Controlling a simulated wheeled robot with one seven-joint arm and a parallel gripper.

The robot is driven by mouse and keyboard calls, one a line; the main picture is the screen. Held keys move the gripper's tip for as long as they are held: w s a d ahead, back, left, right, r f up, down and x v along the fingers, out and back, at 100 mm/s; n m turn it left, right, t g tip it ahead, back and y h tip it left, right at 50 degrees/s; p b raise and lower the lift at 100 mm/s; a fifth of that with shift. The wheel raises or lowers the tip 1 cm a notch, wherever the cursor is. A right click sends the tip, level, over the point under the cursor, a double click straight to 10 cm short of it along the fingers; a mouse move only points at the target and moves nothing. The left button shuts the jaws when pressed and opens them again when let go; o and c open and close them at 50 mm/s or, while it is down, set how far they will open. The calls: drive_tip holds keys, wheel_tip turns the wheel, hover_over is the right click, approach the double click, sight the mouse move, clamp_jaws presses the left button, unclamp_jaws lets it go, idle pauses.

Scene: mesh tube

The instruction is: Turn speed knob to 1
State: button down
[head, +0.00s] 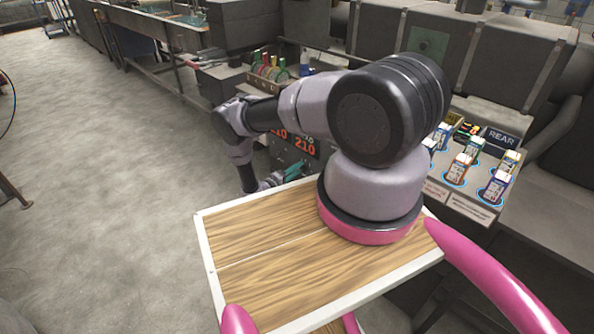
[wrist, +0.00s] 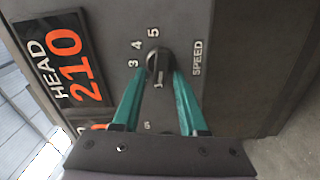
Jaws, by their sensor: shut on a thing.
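The black speed knob (wrist: 159,60) is on the dark grey panel in the wrist view, next to the word SPEED. The numerals 3, 4 and 5 run around its left and upper side. A pale mark shows at its lower edge; I cannot tell whether it is the pointer or a numeral, so the setting is unclear. My gripper (wrist: 161,74) has its two teal fingers on either side of the knob, shut on it. In the head view my gripper (head: 294,172) is at the front of the control box, and the knob is hidden there.
An orange "210" display marked HEAD (wrist: 68,62) is left of the knob. Small levers (head: 268,67) stand on top behind my arm. Open floor (head: 110,170) lies to the left.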

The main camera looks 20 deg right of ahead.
idle(0.3)
drive_tip(key=c, duration=0.8)
unclamp_jaws()
drive_tip(key=shift+a, duration=0.15)
drive_tip(key=v, duration=1)
drive_tip(key=shift+s+a, duration=0.2)
drive_tip(key=shift+a, duration=0.1)
